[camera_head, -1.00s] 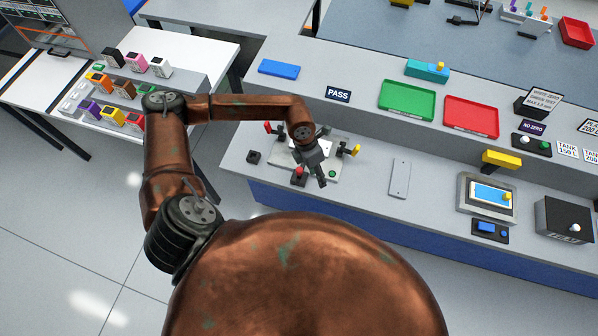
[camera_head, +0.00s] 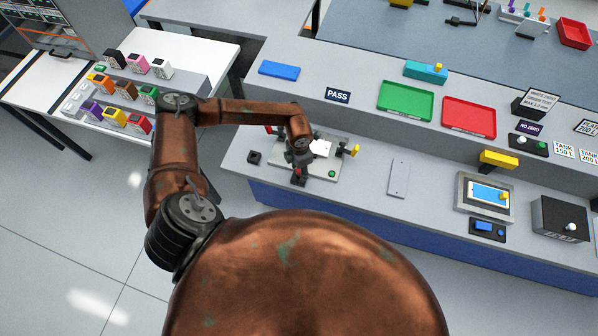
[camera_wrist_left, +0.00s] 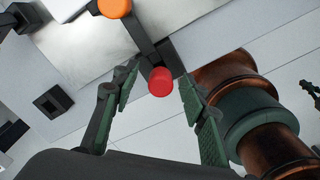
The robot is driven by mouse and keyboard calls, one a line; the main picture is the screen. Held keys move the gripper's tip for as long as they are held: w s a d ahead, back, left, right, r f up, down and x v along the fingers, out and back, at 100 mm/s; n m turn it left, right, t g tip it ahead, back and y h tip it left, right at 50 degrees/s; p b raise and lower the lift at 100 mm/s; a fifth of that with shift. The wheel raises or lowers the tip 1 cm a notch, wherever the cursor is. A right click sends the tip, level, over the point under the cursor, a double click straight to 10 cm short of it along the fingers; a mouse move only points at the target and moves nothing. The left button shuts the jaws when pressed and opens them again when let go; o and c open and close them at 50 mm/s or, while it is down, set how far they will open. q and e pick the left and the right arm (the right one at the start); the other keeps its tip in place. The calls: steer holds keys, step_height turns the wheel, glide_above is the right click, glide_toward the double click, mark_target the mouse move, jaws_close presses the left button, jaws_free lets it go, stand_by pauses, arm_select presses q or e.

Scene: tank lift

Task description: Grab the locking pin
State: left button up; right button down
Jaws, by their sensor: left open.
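In the left wrist view a red round knob (camera_wrist_left: 161,82) tops a black block or post; it looks like the locking pin's head. My left gripper (camera_wrist_left: 158,90) is open, with one green-padded finger on each side of the knob. A gap shows between the knob and each finger. In the head view my left gripper (camera_head: 299,162) points down over the front of the grey fixture plate (camera_head: 318,171) and largely hides the knob. My right gripper is not in view.
An orange knob (camera_wrist_left: 115,8) sits near the red one in the wrist view. The plate carries a yellow knob (camera_head: 355,150) and a green button (camera_head: 332,174). A small black block (camera_head: 254,157) stands to its left, a flat grey plate (camera_head: 398,178) to its right.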

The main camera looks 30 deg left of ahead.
arm_select(q)
jaws_close()
stand_by(0.4)
steer(key=shift+r, duration=0.1)
